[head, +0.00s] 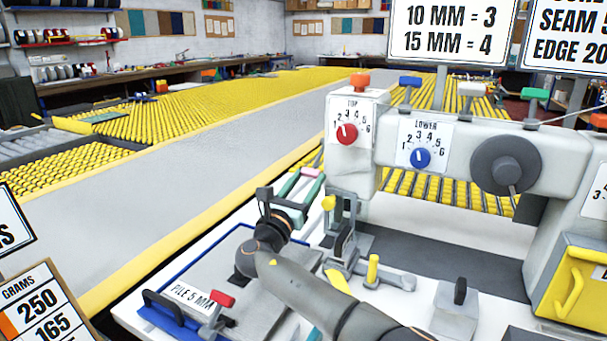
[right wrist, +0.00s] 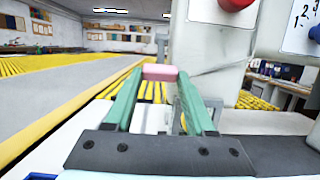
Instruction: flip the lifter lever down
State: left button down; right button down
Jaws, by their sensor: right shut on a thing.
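My right gripper (head: 309,175) has long green fingers and reaches out over the white table, left of the sewing machine (head: 450,150). It is shut on a small pink block (head: 312,172); the block (right wrist: 160,72) also shows between the fingertips in the right wrist view. I cannot tell whether the block is part of something else. A lever with a yellow knob (head: 328,203) stands upright by the machine's left end, just right of and below the fingertips, apart from them. No label marks it as the lifter lever. My left gripper is not in view.
A blue-edged board with a "PILE 5 MM" label (head: 195,298) and a red-handled clamp (head: 220,300) lies at the front left. A short yellow handle (head: 372,268) stands on the table. A yellow box (head: 575,290) is at the right. Grey carpet crosses behind on yellow rollers.

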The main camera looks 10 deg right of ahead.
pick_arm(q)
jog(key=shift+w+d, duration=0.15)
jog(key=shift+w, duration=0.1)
pick_arm(e)
jog(key=shift+w+d+f, duration=0.15)
jog(key=shift+d+f, duration=0.15)
jog(key=shift+f, duration=0.35)
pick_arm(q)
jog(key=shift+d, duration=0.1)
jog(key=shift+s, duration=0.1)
pick_arm(e)
jog(key=shift+d, duration=0.1)
jog(key=c, duration=0.6)
grip_release()
jog(key=shift+w+f, duration=0.1)
jog(key=shift+c, duration=0.2)
jog(key=shift+o, duration=0.7)
jog(key=shift+w+f, duration=0.15)
jog(key=shift+w, duration=0.1)
jog(key=shift+o, duration=1.3)
jog(key=shift+s+r, duration=0.15)
jog(key=shift+r, duration=0.1)
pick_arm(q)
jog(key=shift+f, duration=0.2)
pick_arm(e)
jog(key=shift+r, duration=0.15)
